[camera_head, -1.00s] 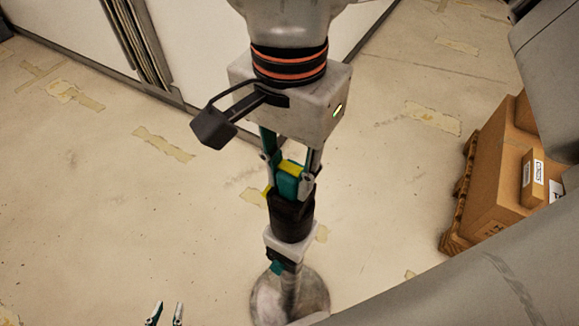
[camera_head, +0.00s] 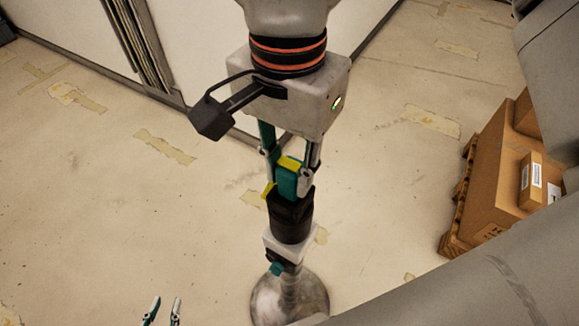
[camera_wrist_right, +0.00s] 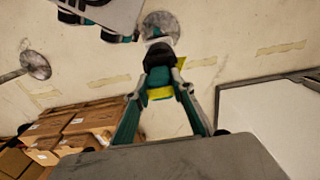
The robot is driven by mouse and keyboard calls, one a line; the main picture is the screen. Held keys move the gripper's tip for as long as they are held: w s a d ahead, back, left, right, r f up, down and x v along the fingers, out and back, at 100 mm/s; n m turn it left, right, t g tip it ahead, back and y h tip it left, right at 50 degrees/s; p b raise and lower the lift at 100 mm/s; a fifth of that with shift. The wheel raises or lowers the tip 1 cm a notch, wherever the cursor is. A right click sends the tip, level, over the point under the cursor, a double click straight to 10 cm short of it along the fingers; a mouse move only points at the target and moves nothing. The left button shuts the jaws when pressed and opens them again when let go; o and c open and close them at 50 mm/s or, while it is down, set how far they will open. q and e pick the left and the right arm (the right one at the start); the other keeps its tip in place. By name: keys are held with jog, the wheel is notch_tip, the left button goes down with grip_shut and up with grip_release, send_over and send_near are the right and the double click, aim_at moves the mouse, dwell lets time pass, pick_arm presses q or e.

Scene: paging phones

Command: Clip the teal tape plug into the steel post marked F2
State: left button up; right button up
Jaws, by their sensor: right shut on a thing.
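The teal plug (camera_head: 287,182) with yellow tape is held upright between the fingers of my right gripper (camera_head: 289,180), which is shut on it. In the right wrist view, the plug (camera_wrist_right: 159,83) sits between the fingertips. A black cylindrical part (camera_head: 291,217) lies directly below the teal part, lined up with the steel post (camera_head: 290,280). I cannot tell whether the black part belongs to the plug or the post, or whether they touch. No F2 mark is readable. My left gripper (camera_head: 163,312) is open and empty at the bottom left.
Cardboard boxes (camera_head: 500,190) stand on a pallet at the right. A second post with a round foot (camera_wrist_right: 36,65) shows in the right wrist view. White panels (camera_head: 200,50) stand behind my right gripper. The taped floor at left is clear.

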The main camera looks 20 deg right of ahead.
pick_arm(q)
jog(key=shift+s+f, duration=0.1)
jog(key=shift+s, duration=0.1)
jog(key=shift+w, duration=0.35)
jog(key=shift+s+f, duration=0.1)
pick_arm(e)
jog(key=shift+f, duration=0.4)
jog(key=shift+f+b, duration=0.35)
jog(key=shift+f, duration=0.1)
jog(key=o, duration=0.8)
pick_arm(q)
jog(key=shift+s+f, duration=0.5)
jog(key=shift+s, duration=0.05)
pick_arm(e)
jog(key=shift+o, duration=0.2)
pick_arm(q)
jog(key=shift+w, duration=0.15)
